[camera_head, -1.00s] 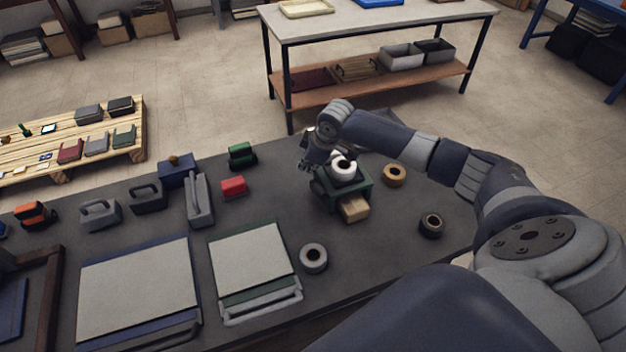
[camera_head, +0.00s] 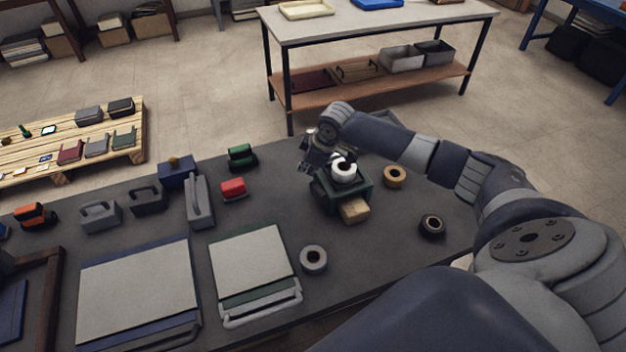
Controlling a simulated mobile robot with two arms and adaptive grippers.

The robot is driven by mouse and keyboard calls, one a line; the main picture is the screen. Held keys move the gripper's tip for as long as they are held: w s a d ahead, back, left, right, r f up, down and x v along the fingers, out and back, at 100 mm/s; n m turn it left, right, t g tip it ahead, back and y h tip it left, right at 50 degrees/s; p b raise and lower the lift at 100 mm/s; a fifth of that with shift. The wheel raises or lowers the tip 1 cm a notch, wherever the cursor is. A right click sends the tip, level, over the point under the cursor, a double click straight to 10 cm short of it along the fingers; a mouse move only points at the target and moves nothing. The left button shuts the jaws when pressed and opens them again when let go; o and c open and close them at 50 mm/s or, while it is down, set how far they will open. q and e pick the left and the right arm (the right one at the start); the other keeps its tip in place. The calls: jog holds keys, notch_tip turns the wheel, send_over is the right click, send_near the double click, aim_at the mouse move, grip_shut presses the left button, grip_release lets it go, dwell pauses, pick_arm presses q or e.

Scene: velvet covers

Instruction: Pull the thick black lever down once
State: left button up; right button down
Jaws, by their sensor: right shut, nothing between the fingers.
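A dark green device (camera_head: 361,196) stands on the dark workbench (camera_head: 385,262). A white roll (camera_head: 344,170) sits on its top and a tan block (camera_head: 354,210) sticks out at its front. My right gripper (camera_head: 306,166) is shut and empty, at the device's back left, close beside the white roll. Whether it touches the device I cannot tell. I cannot make out a thick black lever; the gripper and wrist cover part of the device's far left side. My left gripper is not in view.
Tape rolls (camera_head: 314,258) lie around the device. A red block (camera_head: 233,187), a green-black item (camera_head: 241,156) and a long grey tool (camera_head: 198,202) stand to the left. Covered boards (camera_head: 250,262) lie in front. Bare bench lies between the red block and the device.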

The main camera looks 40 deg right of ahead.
jog(key=shift+s+f, duration=0.1)
jog(key=shift+f, duration=0.05)
dwell(0.3)
jog(key=shift+f, duration=0.25)
